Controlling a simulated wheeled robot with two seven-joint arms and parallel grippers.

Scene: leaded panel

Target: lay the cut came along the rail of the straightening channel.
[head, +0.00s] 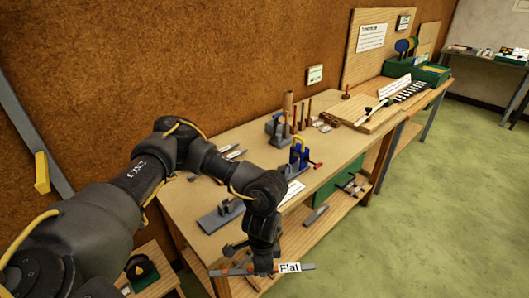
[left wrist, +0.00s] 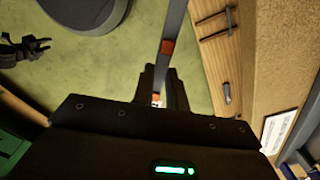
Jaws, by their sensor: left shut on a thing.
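My left gripper (head: 262,262) is shut on a thin grey strip, the came (head: 228,272), in front of the bench's near edge. The came is about level, with orange marks and a white "Flat" label. In the left wrist view the came (left wrist: 176,22) runs up from between the dark fingers (left wrist: 160,90), which hide part of it. A grey channel-like fixture (head: 218,217) lies on the near end of the bench, beyond the gripper; I cannot tell its rail clearly. My right gripper (left wrist: 40,46) shows small in the left wrist view, its fingers apart and empty.
The workbench (head: 255,150) carries a blue clamp (head: 299,154), wooden pegs and small tools. A lower shelf (head: 300,232) holds loose pieces. A low wooden stand (head: 150,262) is at the lower left. The green floor to the right is clear.

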